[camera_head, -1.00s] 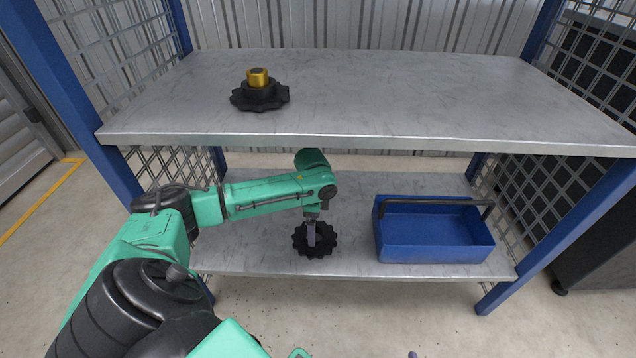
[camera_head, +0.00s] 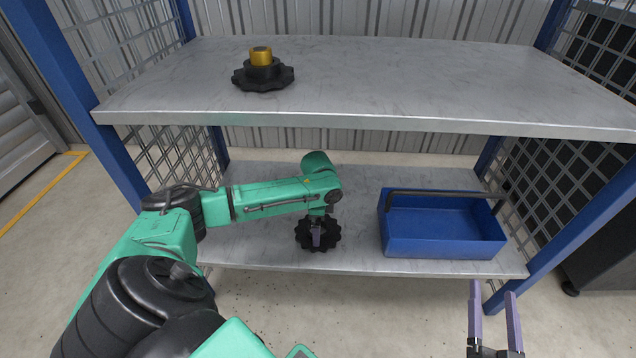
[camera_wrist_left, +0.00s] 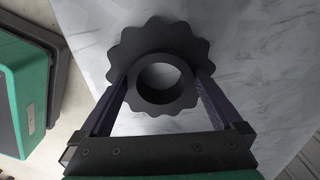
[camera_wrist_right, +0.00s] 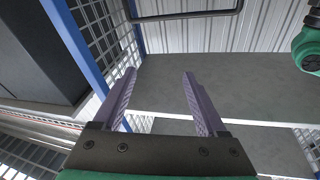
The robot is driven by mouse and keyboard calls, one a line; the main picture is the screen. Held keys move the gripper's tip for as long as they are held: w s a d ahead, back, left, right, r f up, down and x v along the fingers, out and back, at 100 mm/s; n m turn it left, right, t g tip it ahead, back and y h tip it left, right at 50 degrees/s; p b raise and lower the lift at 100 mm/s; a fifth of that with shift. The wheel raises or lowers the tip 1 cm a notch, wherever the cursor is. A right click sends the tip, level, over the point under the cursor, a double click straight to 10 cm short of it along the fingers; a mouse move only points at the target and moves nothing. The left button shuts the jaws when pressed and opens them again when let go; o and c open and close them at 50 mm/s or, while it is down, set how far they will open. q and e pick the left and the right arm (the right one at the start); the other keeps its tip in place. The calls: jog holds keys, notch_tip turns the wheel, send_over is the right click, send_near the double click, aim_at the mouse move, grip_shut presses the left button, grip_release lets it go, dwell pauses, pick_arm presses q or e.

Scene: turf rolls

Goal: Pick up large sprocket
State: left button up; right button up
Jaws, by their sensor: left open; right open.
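A black toothed sprocket (camera_head: 332,238) with a raised round hub lies flat on the lower shelf. My left gripper (camera_head: 316,234) points down over it. The left wrist view shows this sprocket (camera_wrist_left: 178,32) close up, its open fingers on either side of the hub (camera_wrist_left: 160,101); I cannot tell whether they touch it. A second black sprocket (camera_head: 278,82) with a gold hub piece (camera_head: 261,56) on top lies on the upper shelf at left. I cannot tell which sprocket is larger. My right gripper (camera_head: 493,289) is open and empty, in front of the rack at lower right.
An empty-looking blue tote (camera_head: 440,245) with a dark handle stands on the lower shelf, right of the sprocket. The upper shelf (camera_head: 440,85) is mostly bare and overhangs my left arm. Blue posts (camera_head: 575,235) and mesh sides bound the rack.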

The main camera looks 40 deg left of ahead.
pick_arm(q)
grip_shut()
jog(key=shift+r, duration=0.1)
